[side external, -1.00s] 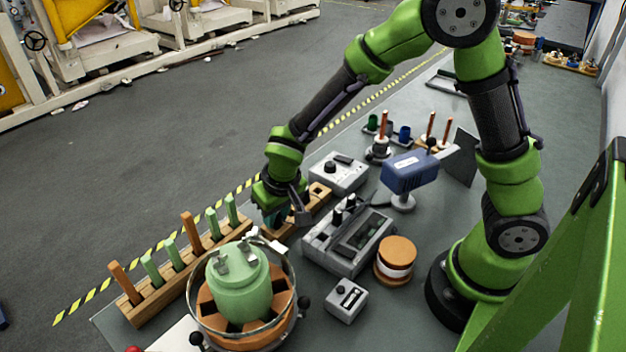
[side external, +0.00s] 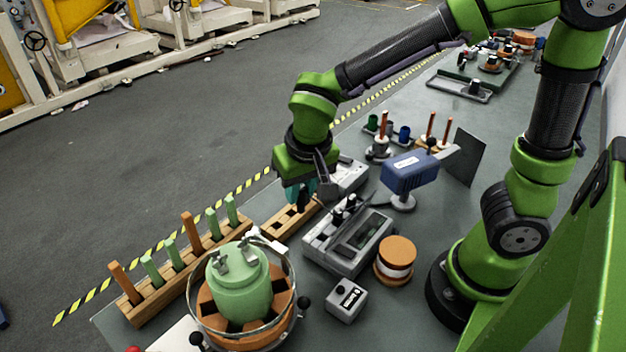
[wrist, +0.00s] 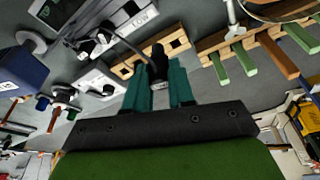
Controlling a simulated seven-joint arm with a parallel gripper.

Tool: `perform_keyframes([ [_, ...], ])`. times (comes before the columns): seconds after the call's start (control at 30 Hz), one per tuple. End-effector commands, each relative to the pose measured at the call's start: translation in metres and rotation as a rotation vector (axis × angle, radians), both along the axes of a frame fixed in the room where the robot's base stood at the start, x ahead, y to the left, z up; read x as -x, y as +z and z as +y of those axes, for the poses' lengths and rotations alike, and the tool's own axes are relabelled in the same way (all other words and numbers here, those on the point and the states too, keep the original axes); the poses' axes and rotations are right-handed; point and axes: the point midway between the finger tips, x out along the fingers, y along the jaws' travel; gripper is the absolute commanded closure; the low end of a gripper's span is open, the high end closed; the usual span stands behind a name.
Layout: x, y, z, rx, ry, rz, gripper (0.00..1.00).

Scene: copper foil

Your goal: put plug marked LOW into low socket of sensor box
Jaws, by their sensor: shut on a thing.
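My gripper (side external: 301,192) is shut on a black plug (wrist: 158,62), which sits between its teal fingertips, also visible in the wrist view (wrist: 166,84). The plug is just above the slotted wooden holder (side external: 286,221); any marking on it is unreadable. I take the large grey box (side external: 348,240), right of my gripper in the side view, to be the sensor box. In the wrist view this box (wrist: 121,15) is at the upper left and bears a LOW label (wrist: 144,18). Black fittings stand along its edge; I cannot make out an empty socket.
A grey box with a knob (side external: 352,173) stands behind the gripper. A blue device on a stand (side external: 409,171) and a copper spool (side external: 396,261) are to the right. A wooden rack of upright bars (side external: 170,278) and a green-topped round fixture (side external: 241,285) are nearer the camera.

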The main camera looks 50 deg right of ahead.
Motion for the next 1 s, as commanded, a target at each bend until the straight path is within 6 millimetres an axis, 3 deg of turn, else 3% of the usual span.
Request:
perform_keyframes([
  [0.1, 0.024, -0.005, -0.009, 0.005, -0.137, 0.002, 1.00],
  [0.2, 0.035, -0.010, -0.016, 0.008, -0.241, 0.004, 1.00],
  [0.47, 0.037, -0.018, -0.020, 0.001, -0.343, 0.000, 1.00],
  [0.77, 0.037, -0.046, -0.020, 0.001, -0.340, 0.002, 1.00],
  [1.0, 0.036, -0.044, -0.019, -0.001, -0.341, -0.002, 1.00],
])
